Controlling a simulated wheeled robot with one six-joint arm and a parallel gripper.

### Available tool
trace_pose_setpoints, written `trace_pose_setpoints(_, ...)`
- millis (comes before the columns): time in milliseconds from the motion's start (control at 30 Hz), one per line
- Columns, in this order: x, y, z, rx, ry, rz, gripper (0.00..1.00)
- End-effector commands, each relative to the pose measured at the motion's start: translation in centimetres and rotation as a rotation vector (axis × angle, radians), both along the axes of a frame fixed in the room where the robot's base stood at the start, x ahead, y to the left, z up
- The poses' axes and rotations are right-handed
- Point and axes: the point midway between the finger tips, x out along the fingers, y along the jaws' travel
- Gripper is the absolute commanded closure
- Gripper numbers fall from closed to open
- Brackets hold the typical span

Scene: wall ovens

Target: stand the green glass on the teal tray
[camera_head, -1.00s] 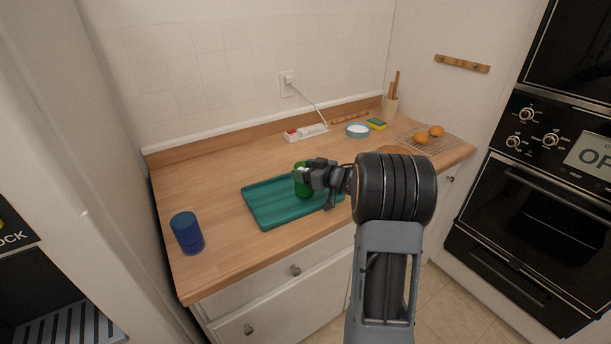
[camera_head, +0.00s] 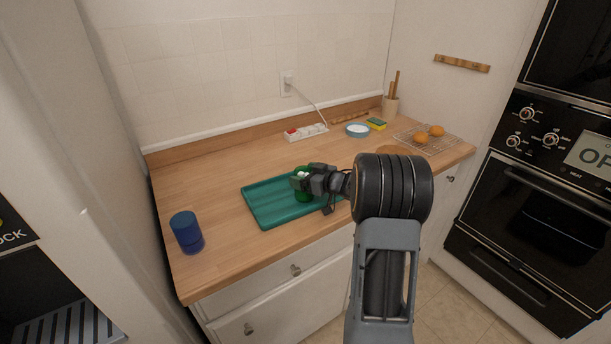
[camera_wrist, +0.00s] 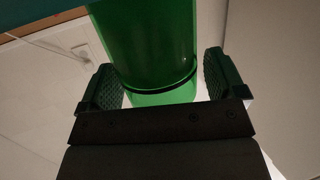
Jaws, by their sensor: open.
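The green glass (camera_head: 304,196) stands on the teal tray (camera_head: 265,209), toward its right half, and looks upright. My gripper (camera_head: 300,182) is at the glass, coming from the right, and covers part of it in the head view. In the wrist view the green glass (camera_wrist: 150,50) fills the middle, between the two dark finger pads of my gripper (camera_wrist: 163,82). The gripper is open, with a small gap showing beside the glass. The tray's right end is partly hidden behind my arm.
A blue cup (camera_head: 187,232) stands on the counter left of the tray. Behind are a power strip (camera_head: 306,132), a bowl (camera_head: 357,130), a sponge (camera_head: 376,124) and a utensil holder (camera_head: 389,108). Oranges (camera_head: 421,137) lie on a wire rack.

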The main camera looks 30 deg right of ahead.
Motion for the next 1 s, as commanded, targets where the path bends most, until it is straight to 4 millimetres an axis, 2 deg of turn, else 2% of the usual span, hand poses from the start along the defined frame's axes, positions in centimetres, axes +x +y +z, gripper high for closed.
trace_pose_setpoints(167, -0.4, -0.3, 0.5, 0.001, 0.000, -0.002, 0.11)
trace_pose_setpoints(700, -8.8, -4.3, 2.3, 0.000, -0.001, -0.003, 0.11)
trace_pose_setpoints(867, -10.0, -4.9, 2.7, -0.002, -0.001, -0.004, 0.11)
trace_pose_setpoints(1000, -9.5, -4.6, 3.6, -0.051, -0.012, -0.064, 0.11)
